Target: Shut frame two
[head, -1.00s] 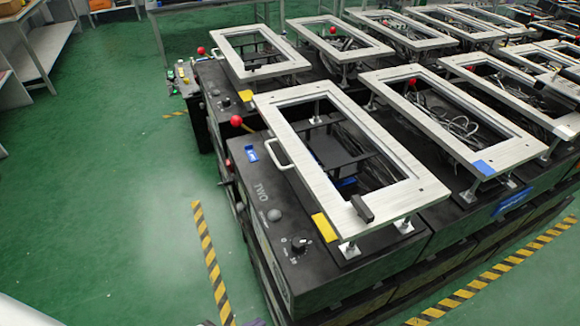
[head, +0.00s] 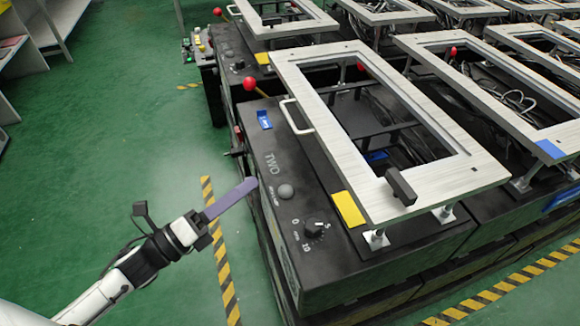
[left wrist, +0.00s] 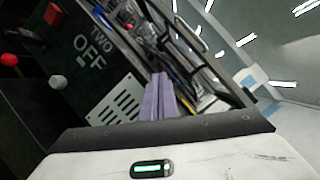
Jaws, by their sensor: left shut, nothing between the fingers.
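Frame two is a silver rectangular frame (head: 340,185) over the black box marked TWO (head: 320,268). It sits raised above the box top on short posts and has a pale handle (head: 290,117) on its left side. My left gripper (head: 247,186), with purple fingers, is shut and empty. In the head view it shows left of the box's left edge, below the handle, with no visible contact with the frame. The fingers also show in the left wrist view (left wrist: 158,98), with the lettering TWO and OFF beside them. My right gripper is not in view.
A red ball knob (head: 249,84) stands at the box's back left corner. A grey knob (head: 286,191) and a black dial (head: 314,228) sit on the box top. Other framed fixtures stand behind and right. Green floor (head: 120,150) at left is clear.

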